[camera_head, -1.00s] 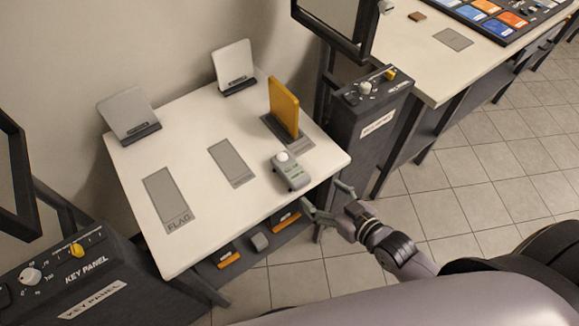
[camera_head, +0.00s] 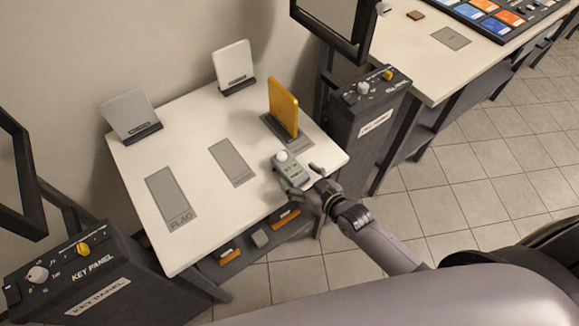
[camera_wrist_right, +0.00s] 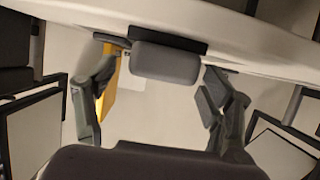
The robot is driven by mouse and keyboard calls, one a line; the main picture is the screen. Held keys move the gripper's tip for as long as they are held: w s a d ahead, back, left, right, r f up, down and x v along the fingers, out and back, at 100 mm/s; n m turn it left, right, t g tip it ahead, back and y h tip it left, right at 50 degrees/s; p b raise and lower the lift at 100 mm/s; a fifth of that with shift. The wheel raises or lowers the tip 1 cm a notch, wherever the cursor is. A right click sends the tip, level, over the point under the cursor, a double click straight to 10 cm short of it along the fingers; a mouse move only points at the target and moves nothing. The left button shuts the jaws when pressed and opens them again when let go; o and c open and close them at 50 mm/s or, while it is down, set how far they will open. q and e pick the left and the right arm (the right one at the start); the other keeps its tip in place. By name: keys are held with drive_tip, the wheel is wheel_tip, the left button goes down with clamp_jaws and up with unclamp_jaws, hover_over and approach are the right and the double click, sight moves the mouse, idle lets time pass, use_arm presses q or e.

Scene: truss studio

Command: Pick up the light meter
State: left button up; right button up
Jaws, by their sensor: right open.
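Contact is not visible. My left gripper is not in view.
A yellow panel (camera_head: 284,108) stands in a dark base behind the meter. Grey panels (camera_head: 130,112) (camera_head: 233,64) stand at the back. Grey marked patches (camera_head: 170,198) (camera_head: 231,162) lie flat on the table. A dark key-panel pedestal (camera_head: 368,112) stands close to the right.

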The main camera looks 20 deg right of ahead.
drive_tip(key=c, duration=1.3)
